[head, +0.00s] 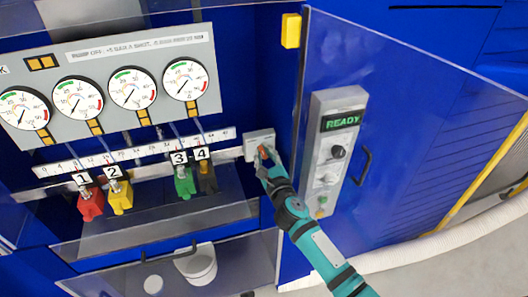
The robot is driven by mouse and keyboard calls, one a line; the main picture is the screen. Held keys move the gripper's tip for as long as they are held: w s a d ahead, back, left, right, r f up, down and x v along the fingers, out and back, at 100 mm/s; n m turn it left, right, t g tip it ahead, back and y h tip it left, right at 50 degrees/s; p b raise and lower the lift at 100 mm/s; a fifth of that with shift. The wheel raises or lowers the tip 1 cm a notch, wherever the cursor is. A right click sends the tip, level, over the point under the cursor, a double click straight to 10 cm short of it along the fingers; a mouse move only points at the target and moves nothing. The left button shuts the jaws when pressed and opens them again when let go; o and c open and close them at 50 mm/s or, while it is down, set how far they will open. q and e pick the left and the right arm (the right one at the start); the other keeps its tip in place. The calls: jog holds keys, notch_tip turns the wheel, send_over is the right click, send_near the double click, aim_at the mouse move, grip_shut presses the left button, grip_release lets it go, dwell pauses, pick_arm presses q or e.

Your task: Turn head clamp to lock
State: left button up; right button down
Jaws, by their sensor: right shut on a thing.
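The head clamp appears as a small grey box (252,137) on the blue machine, at the right end of the white numbered scale. A small orange-red handle (263,151) shows at its front. My right gripper (266,157) reaches in from the lower right and is shut on this handle. The fingers and arm hide part of the handle and the box's lower right, so the handle's exact angle is hard to tell. My left gripper is not in view.
Several round gauges (132,87) sit on a grey panel at upper left. Below hang red (91,205), yellow (120,197) and green (184,183) valve handles. A control box (333,150) reading READY and a clear door (420,130) stand right of my arm.

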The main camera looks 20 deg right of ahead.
jog(key=c, duration=1.3)
grip_release()
jog(key=shift+c, duration=0.2)
jog(key=s, duration=1.2)
jog(key=shift+d, duration=0.2)
